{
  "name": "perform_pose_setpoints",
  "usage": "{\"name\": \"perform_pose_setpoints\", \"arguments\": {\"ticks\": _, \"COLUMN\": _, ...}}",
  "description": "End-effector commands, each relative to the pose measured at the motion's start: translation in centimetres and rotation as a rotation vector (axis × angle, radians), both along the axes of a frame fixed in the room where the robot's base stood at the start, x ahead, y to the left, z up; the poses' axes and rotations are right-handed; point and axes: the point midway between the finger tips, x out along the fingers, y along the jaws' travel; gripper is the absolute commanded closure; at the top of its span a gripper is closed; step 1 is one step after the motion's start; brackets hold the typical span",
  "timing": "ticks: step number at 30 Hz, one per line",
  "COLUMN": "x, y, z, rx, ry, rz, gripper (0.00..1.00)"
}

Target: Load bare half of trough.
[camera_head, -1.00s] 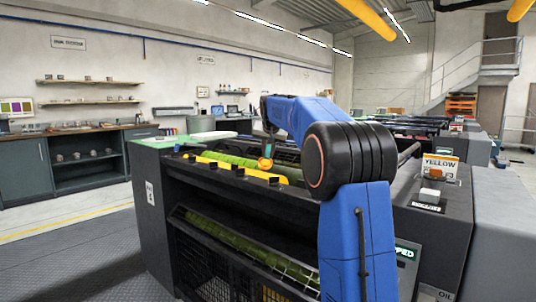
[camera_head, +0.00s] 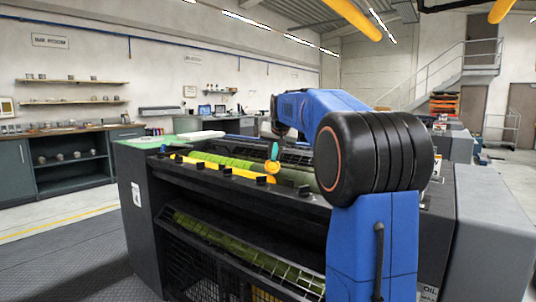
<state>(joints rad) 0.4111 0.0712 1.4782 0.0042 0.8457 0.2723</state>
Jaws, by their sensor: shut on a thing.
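The ink trough (camera_head: 222,169) runs along the top of the near press unit. Yellow ink lies along its left and middle stretch, and the visible stretch to the right looks dark. My gripper (camera_head: 276,133) is small and dark at the end of my blue arm, above the trough. It is shut on a teal tool (camera_head: 274,151) that points down. An orange-yellow blob (camera_head: 272,167) shows at the tool's lower end, just over or at the trough; I cannot tell if they touch. My arm's black joint hides the trough's right end.
A green-coated roller (camera_head: 225,162) lies just behind the trough. Several dark keys (camera_head: 228,172) stand along the front edge. A mesh guard (camera_head: 240,262) covers the lower front. A workbench (camera_head: 75,130) and shelves line the left wall. Open floor lies left of the press.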

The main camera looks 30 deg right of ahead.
Motion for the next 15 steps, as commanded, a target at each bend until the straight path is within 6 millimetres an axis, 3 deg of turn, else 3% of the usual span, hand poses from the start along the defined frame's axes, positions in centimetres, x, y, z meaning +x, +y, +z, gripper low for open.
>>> {"name": "perform_pose_setpoints", "arguments": {"ticks": 15, "x": -5.3, "y": -1.9, "z": 0.0, "rx": 0.0, "ry": 0.0, "rz": -0.001, "gripper": 1.0}}
